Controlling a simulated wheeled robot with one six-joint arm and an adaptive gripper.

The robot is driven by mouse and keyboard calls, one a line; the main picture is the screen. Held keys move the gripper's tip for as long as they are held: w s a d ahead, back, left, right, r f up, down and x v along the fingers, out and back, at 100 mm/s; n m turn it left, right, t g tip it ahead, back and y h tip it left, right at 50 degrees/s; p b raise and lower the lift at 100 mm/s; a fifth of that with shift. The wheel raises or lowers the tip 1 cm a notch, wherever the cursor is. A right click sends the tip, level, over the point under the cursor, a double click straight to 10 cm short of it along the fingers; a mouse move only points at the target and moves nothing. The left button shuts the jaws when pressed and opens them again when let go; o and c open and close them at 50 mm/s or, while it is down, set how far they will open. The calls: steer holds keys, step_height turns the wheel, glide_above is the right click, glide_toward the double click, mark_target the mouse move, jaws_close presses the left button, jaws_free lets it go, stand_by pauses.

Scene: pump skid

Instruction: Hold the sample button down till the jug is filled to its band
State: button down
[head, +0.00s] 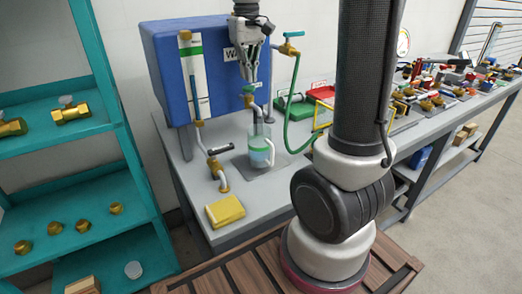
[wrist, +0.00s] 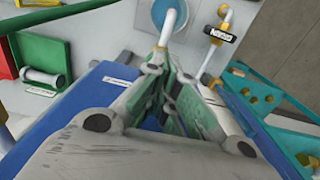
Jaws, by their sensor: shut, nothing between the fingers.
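The clear jug (head: 262,152) stands on the bench under a bent spout pipe (head: 268,112). Pale blue liquid shows in it, with a light band and a green line near the liquid's top; I cannot tell exactly how the level sits against the band. In the wrist view, the jug's round blue-tinted opening (wrist: 163,14) shows at the top, with the pipe over it. My gripper (head: 250,80) points down in front of the blue cabinet (head: 163,70), above the spout. Its fingers, also in the wrist view (wrist: 180,62), are shut and empty. The sample button is not distinguishable; the gripper covers that area.
A sight tube (head: 194,85) with a green band is left of my gripper. A pipe with a black-handled valve (head: 218,152) stands left of the jug. A green hose (head: 292,110) hangs at right. A yellow cloth (head: 225,211) lies at the bench's front. Teal shelves (head: 70,145) stand left.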

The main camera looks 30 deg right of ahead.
steer(key=shift+f, duration=0.3)
stand_by(0.4)
steer(key=shift+f, duration=1.15)
steer(key=shift+r, duration=0.15)
stand_by(2.2)
steer(key=shift+r, duration=1.3)
steer(key=shift+f, duration=0.2)
steer(key=shift+f, duration=1.15)
steer(key=shift+r, duration=1.35)
